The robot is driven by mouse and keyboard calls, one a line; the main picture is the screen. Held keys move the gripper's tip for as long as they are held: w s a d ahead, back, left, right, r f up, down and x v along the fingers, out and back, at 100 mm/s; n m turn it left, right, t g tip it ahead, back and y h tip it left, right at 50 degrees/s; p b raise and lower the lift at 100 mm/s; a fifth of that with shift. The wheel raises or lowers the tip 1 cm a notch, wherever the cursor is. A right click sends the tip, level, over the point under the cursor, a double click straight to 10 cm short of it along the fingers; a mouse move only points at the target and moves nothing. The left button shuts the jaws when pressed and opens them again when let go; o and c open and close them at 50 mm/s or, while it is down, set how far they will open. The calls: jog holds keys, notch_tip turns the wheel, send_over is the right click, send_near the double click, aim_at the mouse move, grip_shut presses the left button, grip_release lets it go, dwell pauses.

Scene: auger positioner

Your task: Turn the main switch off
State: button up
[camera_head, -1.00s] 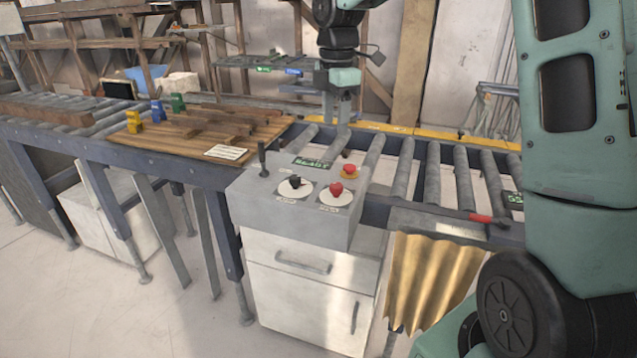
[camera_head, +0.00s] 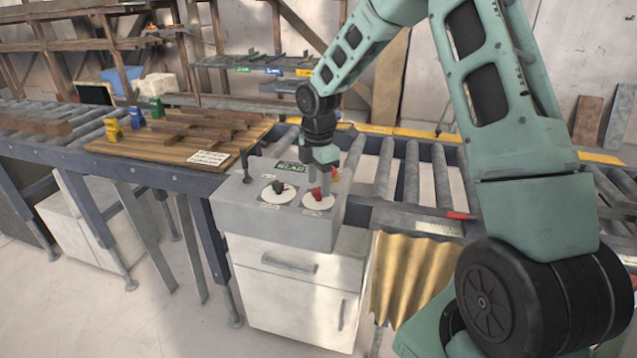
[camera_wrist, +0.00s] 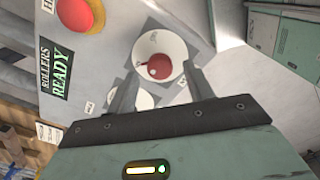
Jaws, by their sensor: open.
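The grey control box (camera_head: 235,208) carries a red knob (camera_head: 317,194) on a white disc and a black knob (camera_head: 279,187) on another white disc. Their small labels are unreadable, so I cannot tell for certain which is the main switch. My gripper (camera_head: 321,178) points down over the red knob. In the wrist view, my open gripper (camera_wrist: 163,72) has its fingers on either side of the red knob (camera_wrist: 158,67); I cannot tell whether they touch it. The second white disc (camera_wrist: 121,101) is partly hidden behind a finger.
A red button (camera_wrist: 76,14) on yellow sits near a green "ROLLERS READY" display (camera_wrist: 57,72). A black lever (camera_head: 246,165) stands at the box's left edge. A board with timber (camera_head: 110,150) lies left; conveyor rollers (camera_head: 412,170) run right.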

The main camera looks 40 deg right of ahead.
jog(key=shift+f, duration=1)
jog(key=c, duration=1)
jog(key=shift+o, duration=0.2)
